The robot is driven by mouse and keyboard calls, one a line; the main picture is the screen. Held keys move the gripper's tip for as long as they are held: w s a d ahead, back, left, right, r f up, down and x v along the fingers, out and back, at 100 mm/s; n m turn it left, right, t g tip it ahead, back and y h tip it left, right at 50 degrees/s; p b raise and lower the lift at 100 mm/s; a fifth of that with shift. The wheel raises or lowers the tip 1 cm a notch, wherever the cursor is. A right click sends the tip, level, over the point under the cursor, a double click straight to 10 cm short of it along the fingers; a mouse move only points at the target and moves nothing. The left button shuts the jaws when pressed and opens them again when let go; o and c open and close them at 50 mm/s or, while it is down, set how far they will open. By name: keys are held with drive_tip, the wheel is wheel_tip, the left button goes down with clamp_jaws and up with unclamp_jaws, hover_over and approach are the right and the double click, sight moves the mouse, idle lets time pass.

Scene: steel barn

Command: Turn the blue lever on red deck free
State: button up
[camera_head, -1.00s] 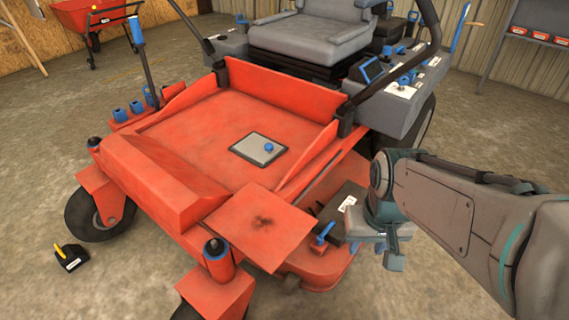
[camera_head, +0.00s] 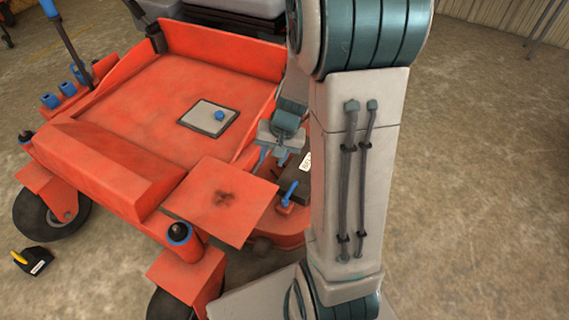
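The blue lever (camera_head: 289,190) stands tilted on a small red base on the low red deck (camera_head: 293,226), at the mower's right side. A black box with a white label (camera_head: 305,162) lies just behind it. My gripper (camera_head: 270,160) is above and behind the lever, beside the red floor pan's edge, and points down. Its two fingers look apart, with nothing seen between them. It appears clear of the lever. My arm hides the right part of the deck.
A flat red plate (camera_head: 221,200) juts out left of the lever. A black-capped post with a blue ring (camera_head: 180,235) stands in front. A grey pad with a blue knob (camera_head: 208,118) lies on the floor pan. A black-and-yellow object (camera_head: 32,261) lies on the concrete. Open floor is at right.

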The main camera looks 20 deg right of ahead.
drive_tip(key=w+d+f+m+h+p, duration=0.1)
drive_tip(key=d+f+m, duration=0.1)
drive_tip(key=d+f, duration=0.35)
drive_tip(key=w+d+f+m, duration=0.2)
drive_tip(key=d+f+m, duration=0.1)
drive_tip(key=d+f, duration=0.25)
drive_tip(key=b, duration=0.6)
approach(292, 187)
drive_tip(key=f, duration=0.5)
drive_tip(key=w+a+f, duration=0.1)
drive_tip(key=f, duration=0.2)
clamp_jaws()
